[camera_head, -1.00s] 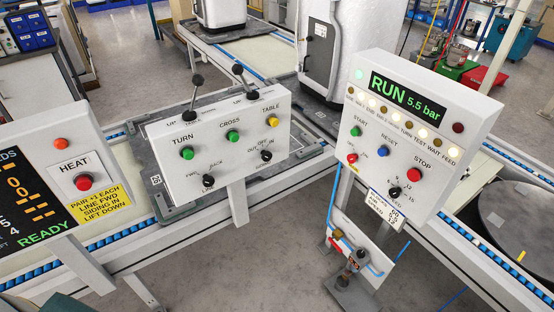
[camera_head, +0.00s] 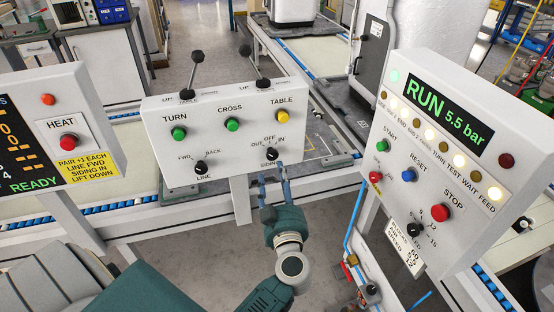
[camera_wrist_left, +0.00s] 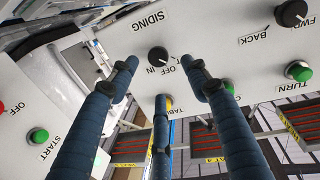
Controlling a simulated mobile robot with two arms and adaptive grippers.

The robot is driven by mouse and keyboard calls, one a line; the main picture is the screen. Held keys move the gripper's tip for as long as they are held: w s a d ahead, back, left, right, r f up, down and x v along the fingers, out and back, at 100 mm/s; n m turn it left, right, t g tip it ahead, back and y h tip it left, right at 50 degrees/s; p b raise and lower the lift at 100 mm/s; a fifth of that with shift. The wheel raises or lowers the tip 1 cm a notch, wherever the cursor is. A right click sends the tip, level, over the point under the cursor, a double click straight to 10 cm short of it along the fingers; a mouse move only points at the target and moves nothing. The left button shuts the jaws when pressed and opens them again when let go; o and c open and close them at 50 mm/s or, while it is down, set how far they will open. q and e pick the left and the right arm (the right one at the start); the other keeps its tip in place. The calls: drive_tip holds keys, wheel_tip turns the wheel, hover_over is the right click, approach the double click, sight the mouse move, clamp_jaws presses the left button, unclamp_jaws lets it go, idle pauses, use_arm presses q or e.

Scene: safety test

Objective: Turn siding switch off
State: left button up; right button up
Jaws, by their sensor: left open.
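The siding switch (camera_head: 271,154) is a black rotary knob at the lower right of the white middle panel (camera_head: 215,150), with OUT, OFF and IN labels around it and SIDING beneath. Its pale pointer mark seems turned towards IN, but it is small. My left gripper (camera_head: 269,172) is open just below and in front of this knob. My right gripper is not in view.
On the same panel are the line knob (camera_head: 200,167), the green turn (camera_head: 178,134) and cross (camera_head: 232,125) buttons, the yellow table button (camera_head: 282,116) and two levers above. The RUN panel (camera_head: 440,150) stands close on the right, the HEAT panel (camera_head: 85,105) on the left.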

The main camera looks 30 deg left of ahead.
sight(272, 157)
use_arm(q)
drive_tip(key=x, duration=0.3)
drive_tip(key=shift+w+a+r, duration=0.1)
drive_tip(key=shift+w+a, duration=0.1)
drive_tip(key=shift+w, duration=0.15)
drive_tip(key=x, duration=0.3)
drive_tip(key=shift+w+a, duration=0.2)
drive_tip(key=shift+w, duration=0.15)
drive_tip(key=shift+w+a, duration=0.35)
drive_tip(key=shift+w, duration=0.1)
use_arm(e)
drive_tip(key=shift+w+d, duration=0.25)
use_arm(q)
drive_tip(key=c, duration=1.1)
drive_tip(key=shift+c, duration=0.2)
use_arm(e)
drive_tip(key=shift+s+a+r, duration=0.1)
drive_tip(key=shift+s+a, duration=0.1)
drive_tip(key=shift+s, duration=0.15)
